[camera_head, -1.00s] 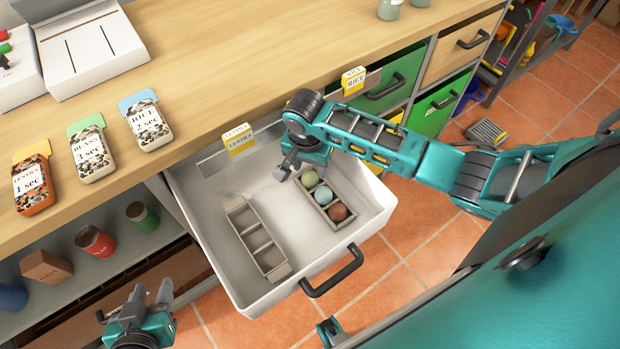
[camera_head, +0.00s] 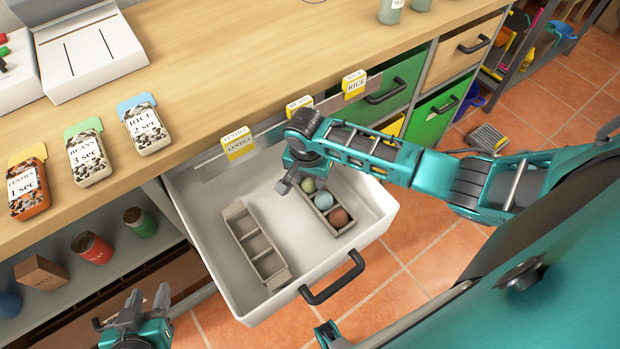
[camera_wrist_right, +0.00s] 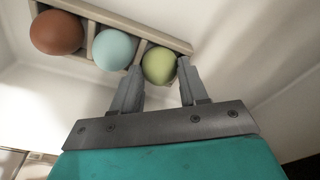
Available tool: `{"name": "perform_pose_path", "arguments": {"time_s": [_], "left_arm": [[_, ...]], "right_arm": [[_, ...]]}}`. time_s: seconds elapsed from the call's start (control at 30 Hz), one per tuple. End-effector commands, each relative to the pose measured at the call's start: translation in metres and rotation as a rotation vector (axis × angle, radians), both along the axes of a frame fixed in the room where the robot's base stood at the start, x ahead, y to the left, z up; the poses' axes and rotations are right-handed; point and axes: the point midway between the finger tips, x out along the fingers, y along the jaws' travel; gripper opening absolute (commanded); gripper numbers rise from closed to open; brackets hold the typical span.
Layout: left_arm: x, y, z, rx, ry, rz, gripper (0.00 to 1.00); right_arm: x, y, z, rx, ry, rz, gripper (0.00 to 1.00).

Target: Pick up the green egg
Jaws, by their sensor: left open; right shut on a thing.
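The green egg (camera_head: 309,185) sits in the far compartment of the right egg tray (camera_head: 350,226) inside the open white drawer. It also shows in the right wrist view (camera_wrist_right: 159,65) between the two fingers. My right gripper (camera_wrist_right: 160,82) is shut on the green egg, which is still at the tray's end compartment. In the head view my right gripper (camera_head: 296,180) reaches down into the drawer and partly hides the tray's far end. My left gripper (camera_head: 146,300) is open and empty, low at the left of the drawer.
A blue egg (camera_head: 323,199) and a brown egg (camera_head: 338,217) sit in the same tray. An empty tray (camera_head: 246,249) lies to the left in the drawer (camera_head: 237,313). The drawer handle (camera_head: 333,279) sticks out in front. Labelled boxes (camera_head: 91,158) stand along the counter edge.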

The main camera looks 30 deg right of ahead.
Motion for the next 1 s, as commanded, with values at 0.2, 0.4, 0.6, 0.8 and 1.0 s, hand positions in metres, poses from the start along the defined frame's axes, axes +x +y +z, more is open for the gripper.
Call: {"name": "perform_pose_path", "arguments": {"time_s": [0.2,0.4,0.6,0.8,1.0], "left_arm": [[-0.001,0.000,0.005,0.001,0.003,0.000,0.43],[-0.003,0.000,0.015,0.000,0.007,0.000,0.43],[-0.004,0.000,0.025,0.000,0.008,0.000,0.43],[-0.004,0.000,0.035,0.000,0.008,-0.001,0.43],[-0.004,0.000,0.046,0.000,0.008,-0.001,0.43]], "right_arm": [[0.000,0.000,0.016,0.001,-0.001,0.000,0.33],[0.001,0.000,0.051,0.001,-0.003,0.000,0.33],[0.001,0.000,0.094,0.001,-0.003,0.000,0.33],[0.001,0.000,0.141,0.003,-0.004,0.001,0.33],[0.001,0.001,0.197,0.003,-0.005,0.001,0.33]]}}
